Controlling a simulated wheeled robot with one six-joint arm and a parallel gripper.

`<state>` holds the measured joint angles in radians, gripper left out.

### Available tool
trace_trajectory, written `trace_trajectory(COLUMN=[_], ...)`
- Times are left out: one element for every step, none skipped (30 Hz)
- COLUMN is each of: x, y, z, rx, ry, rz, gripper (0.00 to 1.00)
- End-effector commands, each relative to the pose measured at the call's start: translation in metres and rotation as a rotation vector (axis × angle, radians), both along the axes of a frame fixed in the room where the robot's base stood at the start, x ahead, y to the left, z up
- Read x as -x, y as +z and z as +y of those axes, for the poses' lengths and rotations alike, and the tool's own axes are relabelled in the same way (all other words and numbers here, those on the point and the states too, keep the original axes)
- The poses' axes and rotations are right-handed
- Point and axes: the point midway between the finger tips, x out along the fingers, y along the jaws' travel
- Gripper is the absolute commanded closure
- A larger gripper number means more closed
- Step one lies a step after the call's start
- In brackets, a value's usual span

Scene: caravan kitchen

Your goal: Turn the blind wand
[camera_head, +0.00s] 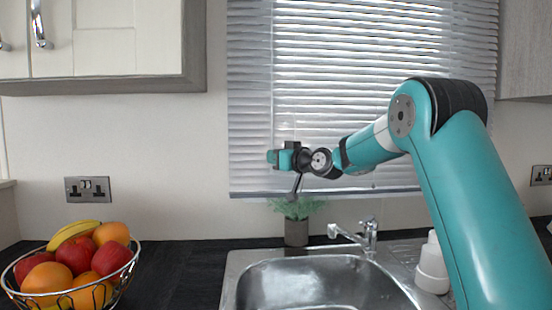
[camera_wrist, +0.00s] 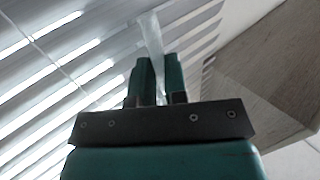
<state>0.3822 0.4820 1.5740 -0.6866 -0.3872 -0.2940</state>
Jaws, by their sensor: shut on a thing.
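The blind wand (camera_wrist: 152,36) is a thin, pale, translucent rod in the wrist view. It runs down between the two teal fingers of my gripper (camera_wrist: 159,72), which is shut on it. In the head view my gripper (camera_head: 273,157) is in front of the lower left part of the window blind (camera_head: 370,60). A faint upright line above the gripper there may be the wand, but it is hard to tell from the slats. The blind's slats are tilted with bright gaps between them. The wand's lower end cannot be made out.
A potted plant (camera_head: 296,230) stands below my gripper, behind the sink (camera_head: 320,285) and beside the tap (camera_head: 368,235). A wire fruit bowl (camera_head: 125,275) is at the left on the dark worktop (camera_head: 185,270). Wall cupboards (camera_head: 110,40) flank the blind. A white container (camera_head: 432,265) stands right.

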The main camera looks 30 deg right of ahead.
Motion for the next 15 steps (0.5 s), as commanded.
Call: trace_trajectory(x=[0.000,0.000,0.001,0.001,0.001,0.001,0.001,0.001,0.001,0.001,0.001,0.001,0.001,0.001,0.001], y=[0.000,0.000,0.000,0.000,0.000,-0.001,-0.001,0.000,-0.001,-0.001,-0.001,-0.001,-0.001,-0.001,-0.001], z=[0.001,0.002,0.003,0.003,0.003,0.004,0.005,0.006,0.006,0.007,0.008,0.009,0.010,0.011,0.011], rx=[0.000,-0.001,-0.001,0.000,0.001,0.000,0.000,0.000,0.000,0.000,0.000,-0.001,-0.002,-0.002,-0.002], ry=[-0.013,-0.023,-0.039,-0.055,-0.071,-0.094,-0.114,-0.135,-0.167,-0.190,-0.216,-0.251,-0.278,-0.306,-0.344], rz=[0.000,0.000,0.000,-0.002,-0.002,0.000,-0.001,-0.002,-0.002,-0.002,-0.002,-0.003,-0.003,-0.003,-0.004], gripper=[1.00,1.00,1.00,1.00,1.00,1.00,1.00,1.00,1.00,1.00,1.00,1.00,1.00,1.00,1.00])
